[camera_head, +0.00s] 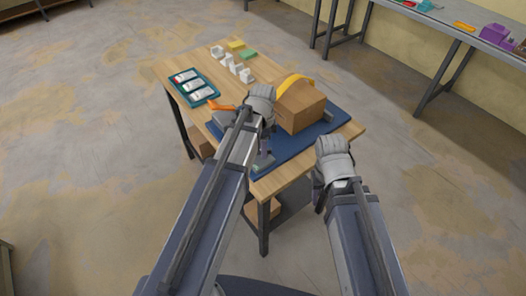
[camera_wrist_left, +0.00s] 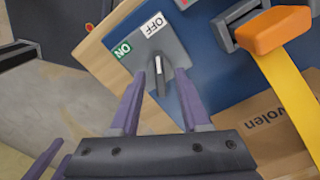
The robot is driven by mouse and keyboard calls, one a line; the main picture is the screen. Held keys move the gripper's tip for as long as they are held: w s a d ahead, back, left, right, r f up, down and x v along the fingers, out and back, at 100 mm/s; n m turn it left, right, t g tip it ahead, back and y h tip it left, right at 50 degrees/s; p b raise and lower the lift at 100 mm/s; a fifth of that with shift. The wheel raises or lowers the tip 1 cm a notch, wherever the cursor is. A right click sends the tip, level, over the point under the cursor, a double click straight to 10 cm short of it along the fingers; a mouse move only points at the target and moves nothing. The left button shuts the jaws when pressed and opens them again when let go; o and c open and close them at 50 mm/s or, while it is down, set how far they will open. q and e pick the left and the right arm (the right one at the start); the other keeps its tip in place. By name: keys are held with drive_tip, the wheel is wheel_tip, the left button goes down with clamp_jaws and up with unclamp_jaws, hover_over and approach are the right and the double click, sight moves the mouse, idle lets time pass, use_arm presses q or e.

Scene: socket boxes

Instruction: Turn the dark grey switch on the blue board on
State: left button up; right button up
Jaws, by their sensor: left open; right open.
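The blue board (camera_head: 285,160) lies on the front of the wooden table. The dark grey switch (camera_wrist_left: 158,75) sits on a grey plate (camera_wrist_left: 176,47) near the board's edge in the left wrist view, with a white OFF label (camera_wrist_left: 153,25) and a green ON label (camera_wrist_left: 122,49). The white mark on its knob points up in that view, towards OFF. My left gripper (camera_wrist_left: 160,84) is open, with its purple fingers on either side of the knob; whether they touch it is unclear. My right gripper (camera_head: 320,205) is open beside the table's front right edge, its fingers largely hidden.
A cardboard box (camera_head: 300,108) stands on the board, close to my left gripper. A yellow strap-like part with an orange end (camera_wrist_left: 275,30) shows beside it. A teal tray (camera_head: 194,87), white blocks (camera_head: 232,63) and an orange item (camera_head: 220,107) lie at the left and back.

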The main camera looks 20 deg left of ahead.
use_arm(q)
clamp_jaws()
idle(0.4)
